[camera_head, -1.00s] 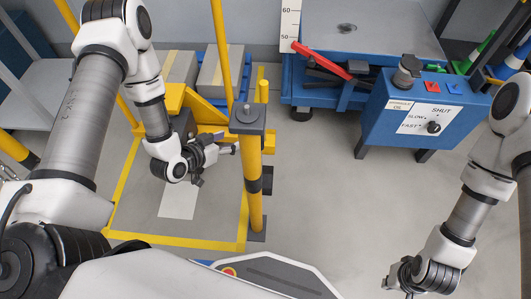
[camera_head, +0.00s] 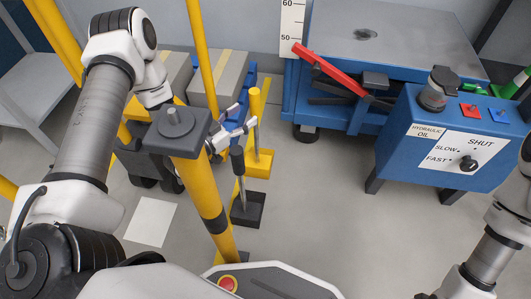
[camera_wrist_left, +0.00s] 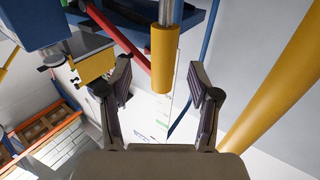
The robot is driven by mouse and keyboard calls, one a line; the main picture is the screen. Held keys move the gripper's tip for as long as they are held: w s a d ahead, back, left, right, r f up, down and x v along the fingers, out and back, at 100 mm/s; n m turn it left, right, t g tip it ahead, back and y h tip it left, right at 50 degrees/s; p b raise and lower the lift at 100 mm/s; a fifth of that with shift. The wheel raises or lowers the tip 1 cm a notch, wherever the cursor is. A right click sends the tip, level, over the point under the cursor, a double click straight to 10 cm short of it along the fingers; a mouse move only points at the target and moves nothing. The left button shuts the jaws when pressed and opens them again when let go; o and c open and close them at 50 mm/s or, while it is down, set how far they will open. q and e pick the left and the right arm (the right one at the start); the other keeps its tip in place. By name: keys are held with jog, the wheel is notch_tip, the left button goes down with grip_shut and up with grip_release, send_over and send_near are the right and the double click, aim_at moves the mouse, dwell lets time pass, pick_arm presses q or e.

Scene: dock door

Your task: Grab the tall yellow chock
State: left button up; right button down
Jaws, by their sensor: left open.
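The tall yellow chock (camera_head: 260,164) stands on the floor right of the yellow post in the head view. It has a yellow foot, a thin grey rod and an upright yellow grip (camera_head: 255,104). My left gripper (camera_head: 245,115) is open beside that grip, its fingers pointing right toward it. In the left wrist view the yellow grip (camera_wrist_left: 164,62) appears between the spread fingers of the gripper (camera_wrist_left: 160,72), with no finger visibly touching it. My right gripper (camera_head: 430,296) is mostly cut off at the bottom right edge, so its jaws cannot be judged.
A yellow post (camera_head: 205,190) with a dark cap stands close in front of my left gripper. A dark chock (camera_head: 247,210) with a dark grip stands nearer. A blue lift table (camera_head: 385,30) with a red lever (camera_head: 330,68) and a blue control box (camera_head: 450,150) stand right. Floor between is clear.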

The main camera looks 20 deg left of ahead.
aim_at(251, 107)
pick_arm(q)
jog(key=b+x, duration=0.3)
jog(key=x, duration=0.2)
jog(key=shift+w+a+f+b, duration=0.1)
jog(key=shift+w+f+b, duration=0.15)
jog(key=shift+b, duration=0.15)
jog(key=shift+w+r, duration=0.15)
jog(key=shift+w, duration=0.15)
jog(key=shift+r, duration=0.15)
grip_shut()
jog(key=shift+r, duration=0.1)
